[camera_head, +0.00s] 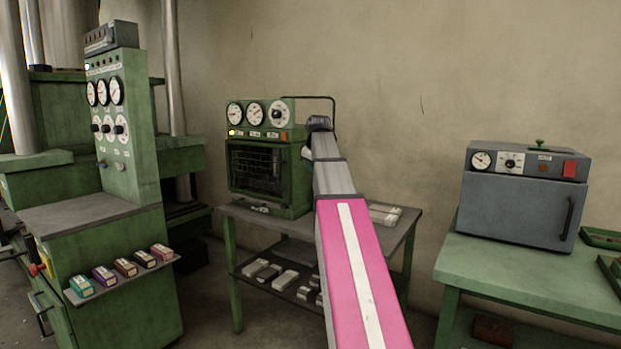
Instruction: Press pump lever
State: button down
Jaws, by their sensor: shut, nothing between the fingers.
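I cannot pick out the pump lever for certain. A red knob (35,270) sticks out at the lower left side of the green press console (128,180). A dark bent handle (42,312) shows just below it. My gripper (318,124) is small and far out at the end of my arm, in front of the right side of the green gauge unit (265,135). It is shut with nothing seen in it. My arm hides part of the unit's right side and the table below. A thin black bent rod (310,97) rises behind my gripper.
The gauge unit stands on a green table (232,213) with several pale blocks on its lower shelf. Several small coloured boxes (125,267) sit on the console's ledge. A grey oven (520,200) stands on another green table (450,258) at right. Floor shows between the console and table.

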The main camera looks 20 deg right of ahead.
jog(key=shift+v, duration=1.5)
jog(key=shift+w, duration=0.1)
jog(key=w+d+r+g, duration=0.1)
jog(key=w+d+r, duration=0.1)
jog(key=r, duration=0.5)
jog(key=w+d+r+g+y, duration=0.1)
jog(key=w+d+r+g, duration=0.1)
jog(key=r, duration=0.5)
jog(key=shift+w+d+m+g, duration=0.3)
jog(key=shift+w+d, duration=0.3)
jog(key=shift+w, duration=0.6)
jog(key=f, duration=0.4)
jog(key=w+a+f, duration=0.1)
jog(key=f, duration=0.4)
jog(key=w+f, duration=0.1)
jog(key=f, duration=0.3)
jog(key=shift+w+a+f, duration=0.15)
jog(key=shift+w+f, duration=0.1)
jog(key=shift+f, duration=0.05)
